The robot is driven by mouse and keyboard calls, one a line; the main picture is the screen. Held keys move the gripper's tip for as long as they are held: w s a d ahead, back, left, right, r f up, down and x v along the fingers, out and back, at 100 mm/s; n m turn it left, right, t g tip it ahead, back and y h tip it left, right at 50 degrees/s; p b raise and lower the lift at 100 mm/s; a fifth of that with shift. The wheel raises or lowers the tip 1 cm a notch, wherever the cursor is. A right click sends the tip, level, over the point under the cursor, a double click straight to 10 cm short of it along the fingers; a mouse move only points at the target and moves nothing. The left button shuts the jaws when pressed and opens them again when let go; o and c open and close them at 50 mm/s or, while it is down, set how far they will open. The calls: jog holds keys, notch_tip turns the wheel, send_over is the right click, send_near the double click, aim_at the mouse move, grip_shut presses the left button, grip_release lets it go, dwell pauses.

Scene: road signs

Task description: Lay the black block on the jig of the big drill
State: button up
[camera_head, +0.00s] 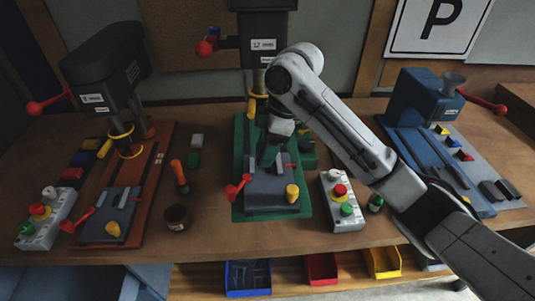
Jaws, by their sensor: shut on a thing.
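The big drill appears to be the middle machine (263,45), labelled 12 mm, on a green base (238,205). Its jig (270,200) is a dark grey block with a red lever on its left and a yellow knob on its right. My gripper (269,158) points down just over the back of this jig. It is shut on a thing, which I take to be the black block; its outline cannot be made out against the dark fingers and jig. I cannot tell whether it touches the jig.
A drill (104,70) with its own jig stands left, a blue machine (425,97) right. Control boxes (341,200) and (45,220) stand near the front edge. A screwdriver (180,177) and dark cup (177,217) lie between the drills. Dark blocks (500,189) sit far right.

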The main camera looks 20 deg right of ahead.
jog(key=f, duration=0.1)
jog(key=f+p, duration=0.1)
jog(key=f, duration=0.1)
jog(key=shift+w+d, duration=0.2)
jog(key=shift+f, duration=0.3)
jog(key=shift+f, duration=0.1)
jog(key=o, duration=1.1)
jog(key=shift+o, duration=0.2)
jog(key=b+v, duration=0.1)
jog(key=v, duration=1.1)
jog(key=shift+b, duration=0.4)
